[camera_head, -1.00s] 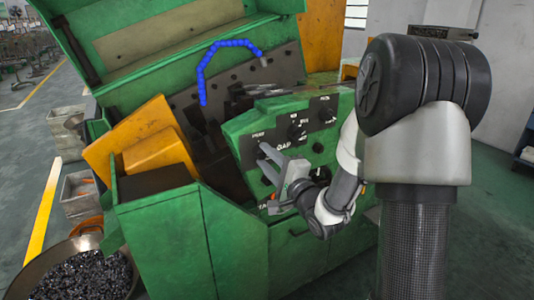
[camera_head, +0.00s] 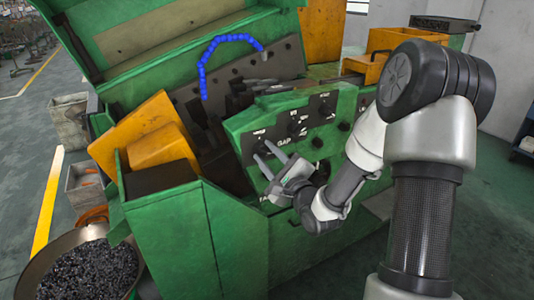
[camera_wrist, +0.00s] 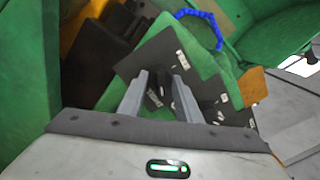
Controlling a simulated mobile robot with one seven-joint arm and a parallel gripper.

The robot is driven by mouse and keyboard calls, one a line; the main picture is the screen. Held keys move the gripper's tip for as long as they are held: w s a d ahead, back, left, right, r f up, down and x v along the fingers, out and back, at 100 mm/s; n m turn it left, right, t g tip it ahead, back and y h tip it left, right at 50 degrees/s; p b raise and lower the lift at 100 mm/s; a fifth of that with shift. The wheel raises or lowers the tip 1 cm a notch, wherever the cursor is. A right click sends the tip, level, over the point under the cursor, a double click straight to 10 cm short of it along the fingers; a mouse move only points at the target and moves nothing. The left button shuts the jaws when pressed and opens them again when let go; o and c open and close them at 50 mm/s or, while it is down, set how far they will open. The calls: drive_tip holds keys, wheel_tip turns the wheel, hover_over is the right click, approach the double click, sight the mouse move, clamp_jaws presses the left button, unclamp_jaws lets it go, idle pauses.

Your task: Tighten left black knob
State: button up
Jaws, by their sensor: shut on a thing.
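The green machine's dark control panel (camera_head: 312,115) carries several black knobs and white lettering. The head view does not clearly show this knob, as the fingers cover that spot. Another black knob (camera_head: 296,129) sits to the right, clear of my gripper.
A blue segmented hose (camera_head: 230,41) arches behind the panel. Orange guards (camera_head: 155,135) stand to the left. The green front housing (camera_head: 165,235) is below and left of my gripper. A pan of dark metal parts (camera_head: 85,275) lies at the lower left.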

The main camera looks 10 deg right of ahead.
idle(0.3)
drive_tip(key=o, duration=1.1)
drive_tip(key=shift+s+d, duration=0.2)
drive_tip(key=shift+s, duration=0.3)
drive_tip(key=p+v, duration=1.1)
drive_tip(key=v, duration=0.5)
drive_tip(key=shift+s+f, duration=0.1)
drive_tip(key=shift+s, duration=0.1)
